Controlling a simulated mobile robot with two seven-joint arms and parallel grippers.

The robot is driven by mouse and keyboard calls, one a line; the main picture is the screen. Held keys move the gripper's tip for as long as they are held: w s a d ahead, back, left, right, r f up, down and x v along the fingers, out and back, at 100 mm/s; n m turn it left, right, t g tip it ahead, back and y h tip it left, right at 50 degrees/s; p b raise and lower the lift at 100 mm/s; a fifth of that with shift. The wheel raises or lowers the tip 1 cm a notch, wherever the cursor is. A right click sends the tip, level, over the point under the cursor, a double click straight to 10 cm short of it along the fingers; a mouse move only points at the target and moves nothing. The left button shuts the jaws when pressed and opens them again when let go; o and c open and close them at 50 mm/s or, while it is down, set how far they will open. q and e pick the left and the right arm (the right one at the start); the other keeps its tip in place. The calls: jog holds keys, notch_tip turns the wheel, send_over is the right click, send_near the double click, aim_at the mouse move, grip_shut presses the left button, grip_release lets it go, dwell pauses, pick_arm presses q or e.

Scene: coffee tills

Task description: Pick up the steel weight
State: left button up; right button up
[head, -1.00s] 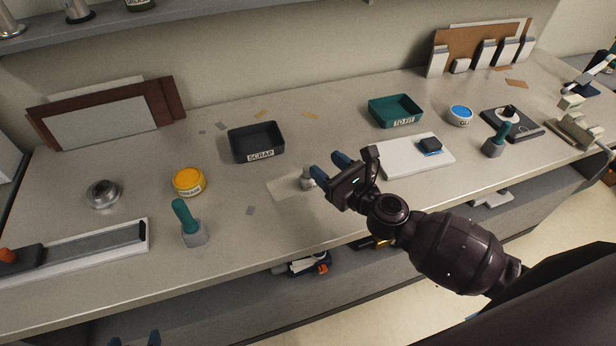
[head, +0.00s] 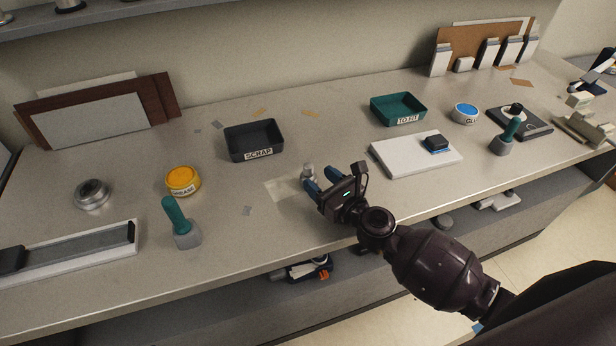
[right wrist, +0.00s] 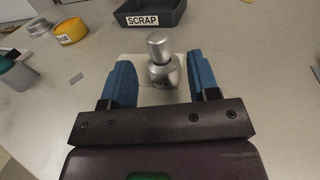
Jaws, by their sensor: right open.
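The steel weight (head: 308,171), a small shiny cylinder with a knob on top, stands upright on a pale patch of the bench. My right gripper (head: 322,182) is open just in front of it in the head view, and the near finger partly hides its base. In the right wrist view the weight (right wrist: 162,72) stands ahead, between the lines of the two blue fingers, nearer the right one. Nothing is held in the right gripper (right wrist: 158,80). My left gripper is out of view.
A black SCRAP tray (head: 253,141) stands behind the weight. A yellow tin (head: 183,181) and a green-handled tool (head: 180,224) are to the left. A white board (head: 415,154) with a dark block and a green tray (head: 398,109) are to the right. The bench edge is in front.

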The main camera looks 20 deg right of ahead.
aim_at(312, 172)
jog(key=shift+x, duration=2.45)
jog(key=c, duration=0.9)
jog(key=shift+o, duration=0.2)
jog(key=shift+r, duration=0.1)
jog(key=shift+r, duration=0.1)
